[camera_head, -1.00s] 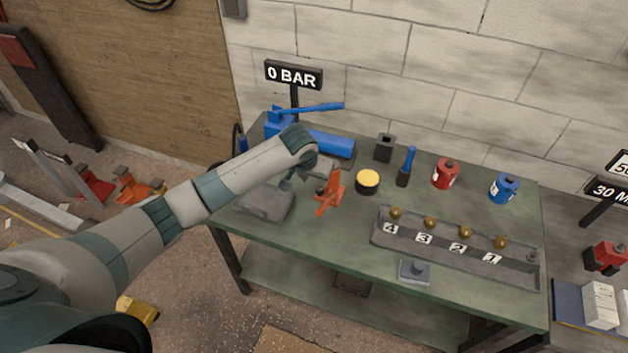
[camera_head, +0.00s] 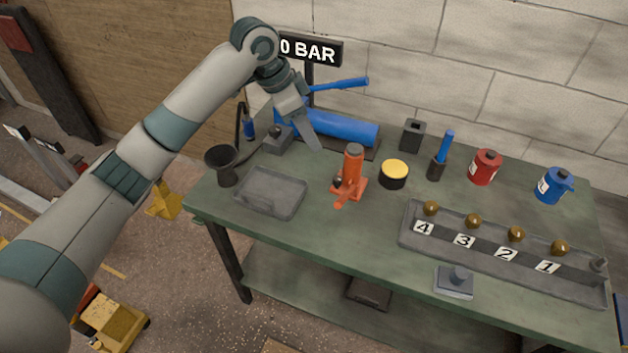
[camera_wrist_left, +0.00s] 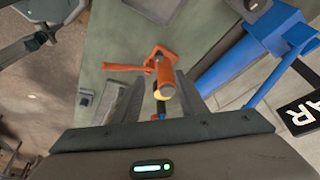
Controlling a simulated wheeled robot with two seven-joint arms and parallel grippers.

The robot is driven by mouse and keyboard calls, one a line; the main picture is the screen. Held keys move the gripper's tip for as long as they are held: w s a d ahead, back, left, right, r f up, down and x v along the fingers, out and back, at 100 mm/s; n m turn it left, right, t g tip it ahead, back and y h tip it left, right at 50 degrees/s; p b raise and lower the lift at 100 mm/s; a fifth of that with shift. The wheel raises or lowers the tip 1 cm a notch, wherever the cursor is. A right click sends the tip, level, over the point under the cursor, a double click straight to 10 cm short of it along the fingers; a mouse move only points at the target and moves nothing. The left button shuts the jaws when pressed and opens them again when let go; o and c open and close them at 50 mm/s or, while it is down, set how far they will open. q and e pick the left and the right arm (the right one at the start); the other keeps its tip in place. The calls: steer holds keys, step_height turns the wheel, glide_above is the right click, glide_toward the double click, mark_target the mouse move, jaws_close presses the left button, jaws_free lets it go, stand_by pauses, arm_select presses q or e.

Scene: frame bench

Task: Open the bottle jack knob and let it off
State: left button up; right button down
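The orange bottle jack (camera_head: 351,172) stands upright on the green bench. A dark round knob (camera_head: 337,182) shows low on its left side, and a short orange bar sticks out at its foot. My left gripper (camera_head: 314,142) hangs above and behind the jack, near the blue pump, apart from both. In the left wrist view its two fingers (camera_wrist_left: 156,101) are spread with nothing held between them. The jack (camera_wrist_left: 164,77) shows beyond them there; I cannot make out the knob in that view. My right gripper is not in view.
A blue pump (camera_head: 340,128) and a "0 BAR" sign (camera_head: 312,49) stand behind. A grey tray (camera_head: 270,193) and a dark funnel (camera_head: 222,163) are left of the jack. A yellow-topped tin (camera_head: 394,174) is close on its right. A numbered rack (camera_head: 500,262) lies front right.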

mark_target(335, 179)
arm_select(q)
steer(key=shift+s+r, duration=0.15)
steer(key=shift+r, duration=0.05)
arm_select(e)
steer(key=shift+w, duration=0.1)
arm_select(q)
steer(key=shift+f, duration=0.15)
